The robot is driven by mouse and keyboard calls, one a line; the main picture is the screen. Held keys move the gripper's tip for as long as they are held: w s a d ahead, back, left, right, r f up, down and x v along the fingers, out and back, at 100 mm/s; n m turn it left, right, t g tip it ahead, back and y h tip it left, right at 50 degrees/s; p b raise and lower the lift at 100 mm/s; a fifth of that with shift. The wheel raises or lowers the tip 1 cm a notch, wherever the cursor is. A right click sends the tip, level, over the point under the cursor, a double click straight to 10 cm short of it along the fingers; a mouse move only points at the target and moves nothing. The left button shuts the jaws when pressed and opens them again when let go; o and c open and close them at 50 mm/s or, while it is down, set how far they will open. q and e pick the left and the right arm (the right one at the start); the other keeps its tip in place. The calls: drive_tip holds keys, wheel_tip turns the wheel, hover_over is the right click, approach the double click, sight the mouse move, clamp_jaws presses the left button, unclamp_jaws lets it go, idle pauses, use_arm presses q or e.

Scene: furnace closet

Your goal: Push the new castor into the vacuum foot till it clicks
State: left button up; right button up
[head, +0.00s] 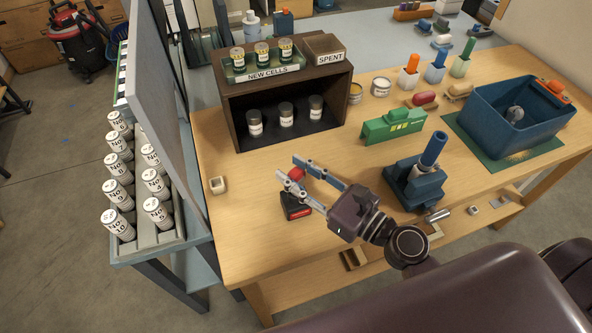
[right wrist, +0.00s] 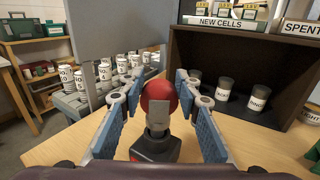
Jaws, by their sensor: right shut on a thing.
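The castor has a red wheel (head: 296,174) and a grey fork, and stands wheel up. The vacuum foot (head: 297,209) looks like the small black and red block below it on the bench. My right gripper (head: 293,172) is shut on the castor, with a finger on each side of the red wheel (right wrist: 159,92). In the right wrist view the castor is lined up over the foot (right wrist: 157,149), its lower end at the top. I cannot tell how deep it sits. My left gripper is not in view.
A dark shelf box (head: 237,123) with cells stands behind the gripper. A blue clamp-like device (head: 413,184) and a green box (head: 393,126) stand to the right. A small pale square holder (head: 218,185) is at left.

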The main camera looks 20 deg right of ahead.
drive_tip(key=shift+f+b, duration=0.65)
drive_tip(key=shift+f, duration=0.2)
drive_tip(key=o, duration=1.2)
drive_tip(key=shift+r, duration=0.1)
drive_tip(key=shift+o, duration=0.2)
drive_tip(key=shift+s+d+f+b, duration=0.2)
drive_tip(key=shift+s+d+b, duration=0.15)
drive_tip(key=shift+s, duration=0.15)
drive_tip(key=shift+b+v, duration=1.55)
drive_tip(key=shift+v, duration=1.15)
drive_tip(key=shift+s+d+r+b, duration=0.2)
drive_tip(key=shift+s+d+b, duration=0.15)
drive_tip(key=shift+s, duration=0.3)
